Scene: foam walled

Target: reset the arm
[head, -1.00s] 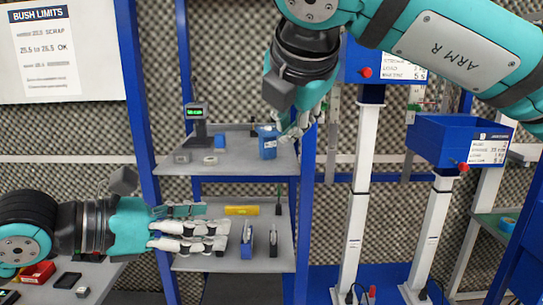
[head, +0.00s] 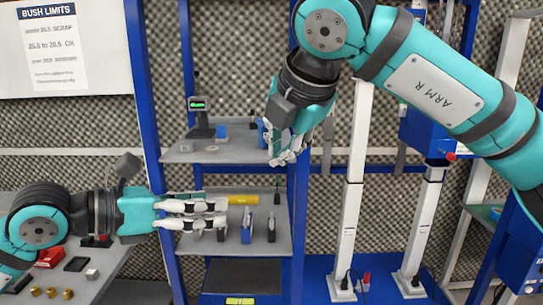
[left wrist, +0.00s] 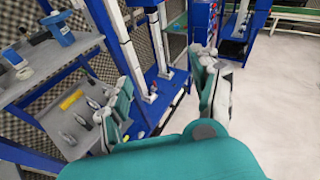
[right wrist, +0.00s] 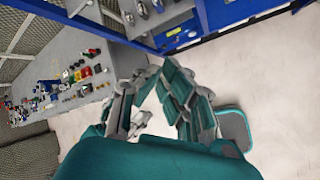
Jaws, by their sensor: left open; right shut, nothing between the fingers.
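My left gripper (head: 222,213) is open and empty. In the head view its fingers point right, in front of the lower rack shelf (head: 272,243); the left wrist view shows them (left wrist: 168,70) spread apart. My right gripper (head: 284,160) is shut with nothing in it. In the head view it points down in front of the right end of the upper shelf (head: 188,152) and partly hides a blue object (head: 262,132). Its fingers also show in the right wrist view (right wrist: 148,88). The right arm, marked ARM R, reaches in from the upper right.
The lower shelf holds a yellow object (head: 243,200) and upright parts (head: 247,226). A scale-like display (head: 199,112) stands on the upper shelf. A blue rack post (head: 147,110) is close to the left arm. White columns (head: 352,200) stand right. A table (head: 104,277) with small parts is lower left.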

